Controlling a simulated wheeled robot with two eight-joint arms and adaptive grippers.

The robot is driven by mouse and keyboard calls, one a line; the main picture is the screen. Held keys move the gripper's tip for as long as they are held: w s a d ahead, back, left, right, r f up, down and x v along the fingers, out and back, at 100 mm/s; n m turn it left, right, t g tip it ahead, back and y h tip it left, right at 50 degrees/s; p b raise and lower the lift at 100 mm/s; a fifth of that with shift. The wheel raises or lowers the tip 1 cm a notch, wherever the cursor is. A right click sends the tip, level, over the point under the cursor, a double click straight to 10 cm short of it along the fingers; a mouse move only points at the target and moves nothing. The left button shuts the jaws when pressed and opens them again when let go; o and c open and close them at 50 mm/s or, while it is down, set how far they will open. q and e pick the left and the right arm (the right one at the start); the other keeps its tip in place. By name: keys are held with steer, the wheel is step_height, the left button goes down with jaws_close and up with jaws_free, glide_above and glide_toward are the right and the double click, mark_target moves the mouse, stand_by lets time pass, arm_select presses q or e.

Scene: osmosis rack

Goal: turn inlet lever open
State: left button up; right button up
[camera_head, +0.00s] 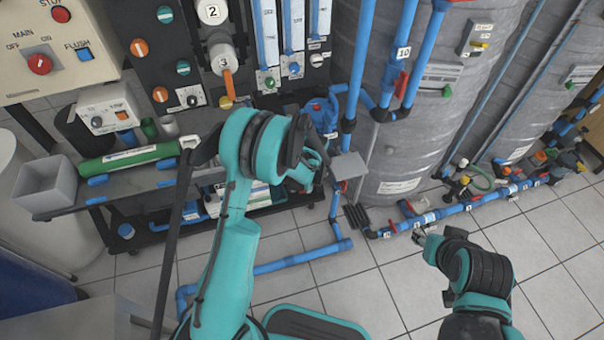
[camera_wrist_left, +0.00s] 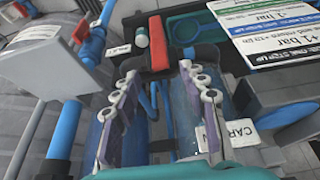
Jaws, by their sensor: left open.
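In the left wrist view a red lever-like part (camera_wrist_left: 158,42) lies beyond the fingertips of my left gripper (camera_wrist_left: 155,85), roughly in line with the gap between them. The fingers are spread wide, with no object visibly gripped. A second red handle (camera_wrist_left: 82,30) is on a blue pipe at upper left. No label identifies the inlet lever. In the head view my left arm covers its own gripper and the spot it faces. A red lever (camera_head: 401,84) stands on the vertical blue pipes. My right gripper (camera_head: 421,234) is near the low blue pipe; its finger opening is too small to tell.
Grey tanks (camera_head: 395,150) stand behind vertical blue pipes (camera_head: 360,60). A low blue pipe (camera_head: 455,210) with red-handled valves runs along the floor at right. A bench with a green cylinder (camera_head: 130,160) is at left.

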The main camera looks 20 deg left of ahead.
arm_select(q)
steer(key=b+x, duration=0.3)
steer(key=x, duration=0.4)
steer(key=shift+f, duration=0.35)
jaws_close()
